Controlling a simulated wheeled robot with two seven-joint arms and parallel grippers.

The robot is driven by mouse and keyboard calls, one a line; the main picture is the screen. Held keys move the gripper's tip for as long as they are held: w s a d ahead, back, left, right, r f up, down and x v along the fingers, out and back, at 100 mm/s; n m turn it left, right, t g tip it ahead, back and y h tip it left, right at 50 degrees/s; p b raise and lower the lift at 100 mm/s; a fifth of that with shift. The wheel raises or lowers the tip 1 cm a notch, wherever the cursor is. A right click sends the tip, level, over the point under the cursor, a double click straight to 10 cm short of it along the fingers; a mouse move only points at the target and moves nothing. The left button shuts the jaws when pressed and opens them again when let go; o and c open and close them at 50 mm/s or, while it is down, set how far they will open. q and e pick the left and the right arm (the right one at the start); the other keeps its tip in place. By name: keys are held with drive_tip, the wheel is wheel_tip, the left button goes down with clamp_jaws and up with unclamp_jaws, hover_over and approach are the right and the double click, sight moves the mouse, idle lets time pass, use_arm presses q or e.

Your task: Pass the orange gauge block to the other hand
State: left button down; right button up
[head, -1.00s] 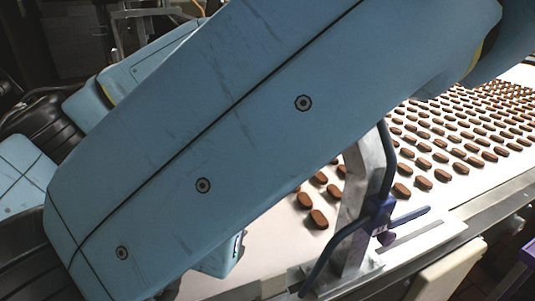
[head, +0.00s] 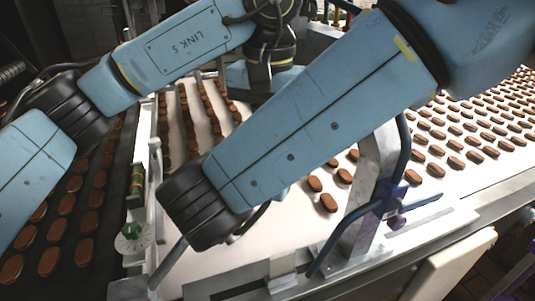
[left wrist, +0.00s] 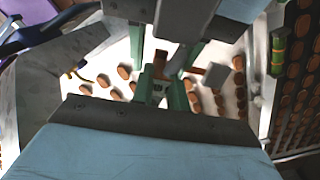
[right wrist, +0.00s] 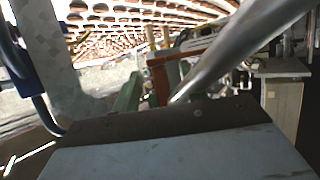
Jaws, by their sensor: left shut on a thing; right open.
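The orange gauge block (left wrist: 188,68) shows as a short orange-brown bar between the green fingers in the left wrist view. In the right wrist view it shows as an orange-red bar (right wrist: 190,55). My left gripper (left wrist: 161,82) is shut on the block. My right gripper (right wrist: 154,86) is open, facing the left one from the opposite side, with its green fingers close to the block. I cannot tell whether they touch it.
A white conveyor (head: 290,245) with several rows of brown cream sandwiches runs beneath the arms. A dark belt (head: 30,285) with more sandwiches lies at the left. A metal post with a blue clamp (head: 390,195) stands right of my right arm. A green knob (head: 130,237) is at the front left.

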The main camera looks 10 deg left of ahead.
use_arm(q)
drive_tip(key=shift+s+r, duration=0.1)
drive_tip(key=shift+r, duration=0.15)
use_arm(e)
drive_tip(key=shift+w+d+f, duration=0.1)
drive_tip(key=shift+f, duration=0.2)
drive_tip(key=shift+c, duration=0.4)
drive_tip(key=shift+f, duration=0.1)
clamp_jaws()
use_arm(q)
drive_tip(key=c, duration=1.6)
unclamp_jaws()
drive_tip(key=o, duration=0.3)
use_arm(e)
drive_tip(key=shift+r, duration=0.2)
use_arm(q)
drive_tip(key=shift+f, duration=0.1)
